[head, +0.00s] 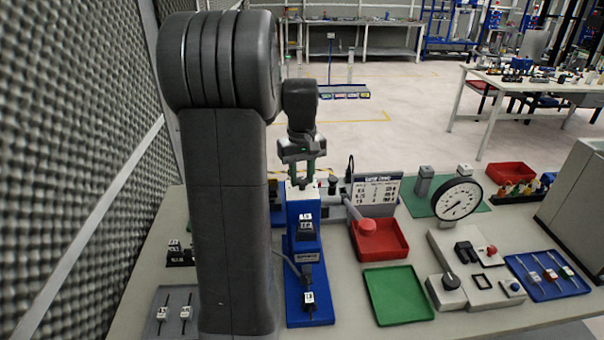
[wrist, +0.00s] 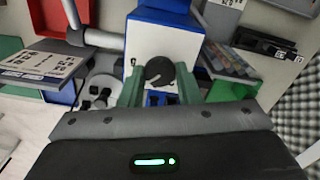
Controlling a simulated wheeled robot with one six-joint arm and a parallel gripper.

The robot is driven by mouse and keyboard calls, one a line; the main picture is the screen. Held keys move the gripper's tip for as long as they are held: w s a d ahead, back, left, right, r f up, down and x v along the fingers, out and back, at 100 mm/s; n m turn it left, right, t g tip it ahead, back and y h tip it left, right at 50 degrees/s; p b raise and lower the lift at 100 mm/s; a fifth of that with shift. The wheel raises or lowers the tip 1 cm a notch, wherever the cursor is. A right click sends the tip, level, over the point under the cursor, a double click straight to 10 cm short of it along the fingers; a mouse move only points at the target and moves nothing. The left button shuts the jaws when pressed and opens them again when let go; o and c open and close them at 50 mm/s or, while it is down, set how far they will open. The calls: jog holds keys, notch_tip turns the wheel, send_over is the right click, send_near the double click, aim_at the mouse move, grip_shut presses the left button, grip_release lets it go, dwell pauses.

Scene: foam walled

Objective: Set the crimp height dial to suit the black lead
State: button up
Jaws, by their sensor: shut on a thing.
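The crimp press (head: 304,205) is a blue and white machine standing on a blue base. In the wrist view its white face (wrist: 185,45) carries the black round crimp height dial (wrist: 159,72). My gripper (wrist: 159,88) has its green fingers on either side of the dial and is shut on it. In the head view my gripper (head: 306,182) is at the press top, and the dial is hidden. A chart card (head: 376,190) with rows of figures stands beside the press; it also shows in the wrist view (wrist: 40,66). I cannot make out which lead is black.
A red tray (head: 396,247) and a green tray (head: 398,297) lie right of the press. A round gauge (head: 458,200) stands farther right, near a blue tray (head: 524,277) of leads. A grey tray (head: 184,326) with leads is at front left. A foam wall borders the left.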

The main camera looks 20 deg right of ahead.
aim_at(302, 179)
jog(key=shift+r+n, duration=0.1)
jog(key=shift+n, duration=0.5)
jog(key=o, duration=1)
notch_tip(302, 179, up, 14)
jog(key=shift+f+b, duration=0.15)
jog(key=shift+b, duration=0.45)
jog(key=shift+f, duration=0.1)
notch_tip(302, 179, down, 14)
jog(key=shift+r+p, duration=0.15)
jog(key=shift+p, duration=0.5)
